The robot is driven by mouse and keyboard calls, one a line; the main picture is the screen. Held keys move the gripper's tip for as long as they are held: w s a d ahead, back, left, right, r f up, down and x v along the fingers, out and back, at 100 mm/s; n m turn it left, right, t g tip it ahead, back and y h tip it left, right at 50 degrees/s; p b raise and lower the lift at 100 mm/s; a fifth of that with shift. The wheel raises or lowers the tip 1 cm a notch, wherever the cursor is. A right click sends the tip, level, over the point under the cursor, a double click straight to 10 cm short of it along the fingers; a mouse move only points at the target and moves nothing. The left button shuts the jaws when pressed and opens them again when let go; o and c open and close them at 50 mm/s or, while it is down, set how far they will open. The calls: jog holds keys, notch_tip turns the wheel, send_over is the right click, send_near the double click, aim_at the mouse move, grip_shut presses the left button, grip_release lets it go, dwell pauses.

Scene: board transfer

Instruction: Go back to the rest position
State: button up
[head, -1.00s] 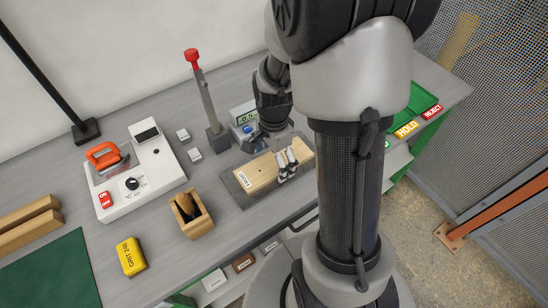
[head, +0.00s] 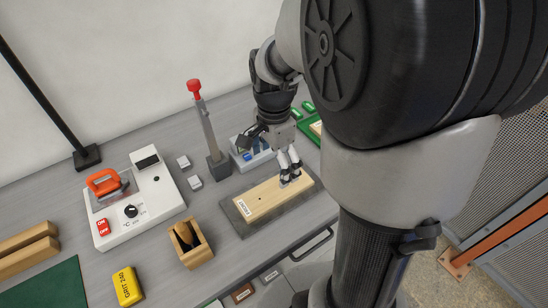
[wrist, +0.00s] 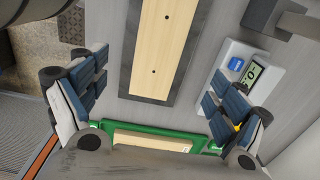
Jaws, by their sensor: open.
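My gripper (head: 290,178) is over the right part of a pale wooden board (head: 262,200) in the head view. Its fingers stand wide apart with nothing between them in the wrist view (wrist: 155,98). The board lies on a dark grey plate (head: 237,215) on the bench. The wrist view shows the board (wrist: 164,45) beyond the fingers, with two small dark holes. A gap under the fingertips is hard to judge from the head view. My arm hides part of the bench to the right.
A green tray (wrist: 112,129) holding another pale board (wrist: 152,142) is near my gripper. A red-topped lever (head: 207,130) stands behind. A white heater unit (head: 135,200), wooden box (head: 190,252) and yellow grit block (head: 128,286) are left.

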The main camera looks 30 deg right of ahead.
jog(key=shift+r, duration=0.65)
jog(key=s+a+r+n+t, duration=0.2)
jog(key=s+a+r+n, duration=0.2)
jog(key=n, duration=0.4)
jog(key=s+a+r+n+t, duration=0.2)
jog(key=s+a+r+n, duration=0.2)
jog(key=s+n, duration=0.5)
jog(key=a, duration=0.2)
jog(key=shift+s+a+r+n+t, duration=0.3)
jog(key=shift+a+r, duration=0.05)
jog(key=shift+r, duration=0.05)
jog(key=shift+c, duration=0.4)
